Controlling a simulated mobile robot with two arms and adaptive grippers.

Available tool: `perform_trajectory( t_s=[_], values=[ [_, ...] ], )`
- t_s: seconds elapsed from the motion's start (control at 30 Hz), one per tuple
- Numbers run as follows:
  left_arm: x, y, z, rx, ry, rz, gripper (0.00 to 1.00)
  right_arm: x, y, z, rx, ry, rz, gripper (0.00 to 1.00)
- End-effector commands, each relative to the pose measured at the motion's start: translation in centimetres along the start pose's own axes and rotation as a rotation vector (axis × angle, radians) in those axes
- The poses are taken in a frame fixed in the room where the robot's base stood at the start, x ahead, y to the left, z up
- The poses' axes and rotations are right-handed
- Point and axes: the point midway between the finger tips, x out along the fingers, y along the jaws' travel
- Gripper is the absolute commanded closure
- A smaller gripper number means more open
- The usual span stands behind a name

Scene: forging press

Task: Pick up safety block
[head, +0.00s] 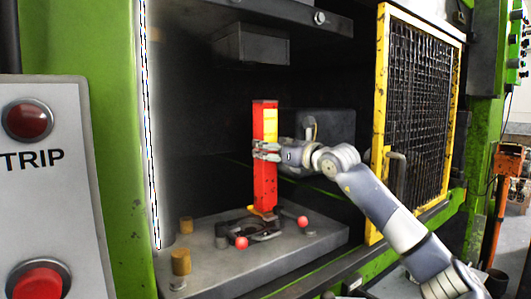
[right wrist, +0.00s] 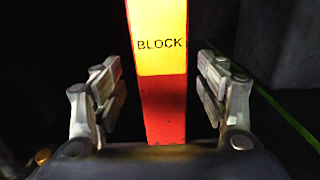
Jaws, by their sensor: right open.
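The safety block (head: 265,185) is a tall red post with a yellow label band. It stands upright inside the press, on the lower plate near a dark fixture. My right gripper (head: 268,150) reaches in from the right at the block's middle height. In the right wrist view the block (right wrist: 162,105) stands between the two open fingers of the gripper (right wrist: 162,95), with a gap on each side. The word BLOCK shows on its yellow band. My left gripper is not in view.
The grey lower plate (head: 215,262) carries a dark fixture (head: 262,231) with red-knobbed handles and brass-coloured posts (head: 181,262). A grey control panel (head: 50,190) is at the left. The upper press part (head: 250,45) hangs above.

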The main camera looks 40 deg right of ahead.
Motion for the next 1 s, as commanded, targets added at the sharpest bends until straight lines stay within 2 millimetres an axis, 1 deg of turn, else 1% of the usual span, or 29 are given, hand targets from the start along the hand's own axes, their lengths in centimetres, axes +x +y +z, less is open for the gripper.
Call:
perform_trajectory(
  t_s=[0.03,0.23,0.4,0.57,0.6,0.67,0.7,0.77,0.8,0.87,0.93,0.97,1.0],
  values=[
    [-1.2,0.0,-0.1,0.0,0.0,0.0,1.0,0.7,-0.1,0.5,0.004,0.001,0.001,0.33],
    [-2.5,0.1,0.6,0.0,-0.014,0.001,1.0,2.9,-0.2,0.3,0.004,-0.001,0.001,0.33],
    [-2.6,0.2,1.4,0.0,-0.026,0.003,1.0,3.5,-0.2,0.0,0.001,-0.001,0.0,0.33],
    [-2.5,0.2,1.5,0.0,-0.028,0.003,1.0,3.4,-0.2,-0.1,0.001,-0.001,0.0,0.33],
    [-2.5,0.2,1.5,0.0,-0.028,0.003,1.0,3.4,-0.2,-0.1,0.001,-0.001,0.0,0.42],
    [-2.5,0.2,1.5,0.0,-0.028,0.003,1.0,3.4,-0.2,-0.1,0.001,0.0,0.0,0.56],
    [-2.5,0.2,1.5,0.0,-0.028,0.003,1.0,3.4,-0.2,-0.1,0.001,0.0,0.0,0.65],
    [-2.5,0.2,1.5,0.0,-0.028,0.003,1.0,3.4,-0.2,-0.1,0.001,0.0,0.0,0.79],
    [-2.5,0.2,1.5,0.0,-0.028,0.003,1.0,3.4,-0.2,-0.1,0.001,0.0,0.0,0.88],
    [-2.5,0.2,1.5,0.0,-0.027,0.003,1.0,3.4,-0.2,-0.1,0.001,0.0,0.0,1.0],
    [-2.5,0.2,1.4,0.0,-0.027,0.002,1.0,3.4,-0.2,-0.1,0.001,0.0,0.0,1.0],
    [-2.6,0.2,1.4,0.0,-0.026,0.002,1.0,3.3,-0.3,0.5,0.001,-0.012,0.0,1.0],
    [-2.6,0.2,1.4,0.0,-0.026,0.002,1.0,3.3,-0.3,0.5,0.001,-0.012,0.0,1.0]
  ],
)
